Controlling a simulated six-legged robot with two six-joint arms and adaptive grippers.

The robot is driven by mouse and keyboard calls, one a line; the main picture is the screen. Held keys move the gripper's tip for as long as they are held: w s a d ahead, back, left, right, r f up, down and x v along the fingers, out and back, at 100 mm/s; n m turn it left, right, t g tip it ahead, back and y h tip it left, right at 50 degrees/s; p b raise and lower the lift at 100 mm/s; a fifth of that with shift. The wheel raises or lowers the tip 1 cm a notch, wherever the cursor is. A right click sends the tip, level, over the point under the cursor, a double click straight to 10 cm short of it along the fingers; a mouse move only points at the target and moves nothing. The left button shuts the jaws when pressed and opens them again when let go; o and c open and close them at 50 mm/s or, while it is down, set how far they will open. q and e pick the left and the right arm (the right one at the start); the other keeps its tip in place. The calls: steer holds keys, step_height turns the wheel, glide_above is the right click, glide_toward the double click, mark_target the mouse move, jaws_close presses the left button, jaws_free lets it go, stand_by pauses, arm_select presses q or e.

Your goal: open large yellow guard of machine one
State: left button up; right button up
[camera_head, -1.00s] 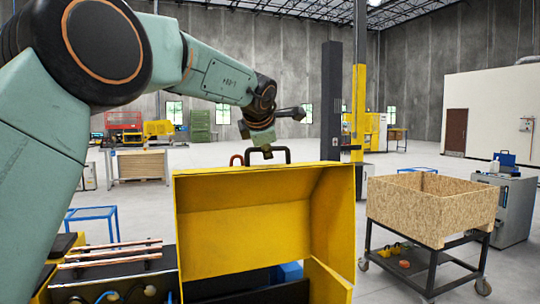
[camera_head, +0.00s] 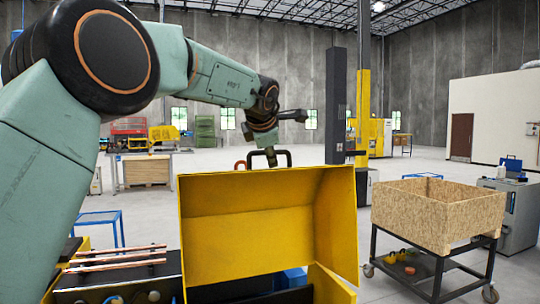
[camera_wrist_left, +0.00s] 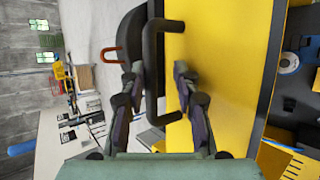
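The large yellow guard (camera_head: 235,235) stands raised on the machine in the head view, its hollow inner side facing me. A black handle (camera_head: 286,153) rises from its top edge. In the left wrist view the guard's yellow panel (camera_wrist_left: 225,90) runs top to bottom, with the black handle (camera_wrist_left: 152,50) standing off it. My left gripper (camera_head: 270,162) is at the handle. In the wrist view its fingers (camera_wrist_left: 157,78) are apart, one on each side of the handle bar, with gaps visible. My right gripper is not in view.
Copper tubes (camera_head: 120,257) lie on the machine at the lower left. A wooden crate (camera_head: 435,220) on a black cart (camera_head: 430,285) stands right of the guard. A yellow and dark post (camera_head: 363,100) rises behind. A blue stand (camera_head: 98,217) is at left. Open floor lies beyond.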

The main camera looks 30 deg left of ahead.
arm_select(q)
steer(key=shift+w+a+f, duration=0.1)
steer(key=shift+f, duration=0.15)
stand_by(0.3)
steer(key=v, duration=1.2)
steer(key=shift+r, duration=0.1)
steer(key=shift+w, duration=0.1)
steer(key=shift+w, duration=0.1)
